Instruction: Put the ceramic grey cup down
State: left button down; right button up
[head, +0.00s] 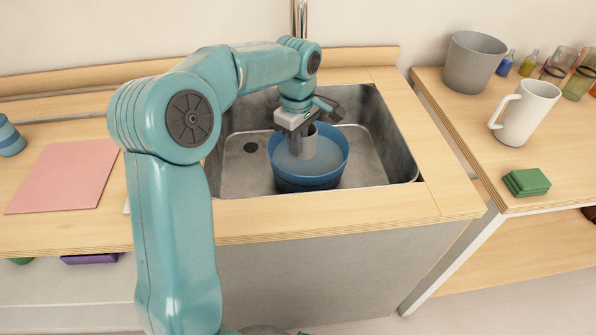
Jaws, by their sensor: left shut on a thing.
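The ceramic grey cup (305,144) is small and upright, at the middle of the head view. My left gripper (308,125) reaches down from above and is shut on it, covering its upper part. The cup is inside a blue round tub (310,180) that seems to hold water. I cannot tell whether the cup touches the tub's bottom. The tub stands in a metal sink (385,150). My right gripper is not in view.
A wooden counter (330,208) surrounds the sink, with a pink mat (66,176) at left. On the right shelf are a grey bucket (473,62), a white mug (525,112), green sponges (527,182) and several small bottles and glasses. A tap (300,18) rises behind the sink.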

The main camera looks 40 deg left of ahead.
pick_arm(q)
notch_tip(320, 180, down, 8)
jog(key=shift+r+b, duration=0.1)
jog(key=shift+b, duration=0.55)
jog(key=c, duration=1.2)
grip_release()
jog(key=shift+r, duration=0.4)
notch_tip(320, 180, up, 11)
jog(key=p, duration=0.2)
jog(key=shift+r+p, duration=0.2)
jog(key=shift+p, duration=0.2)
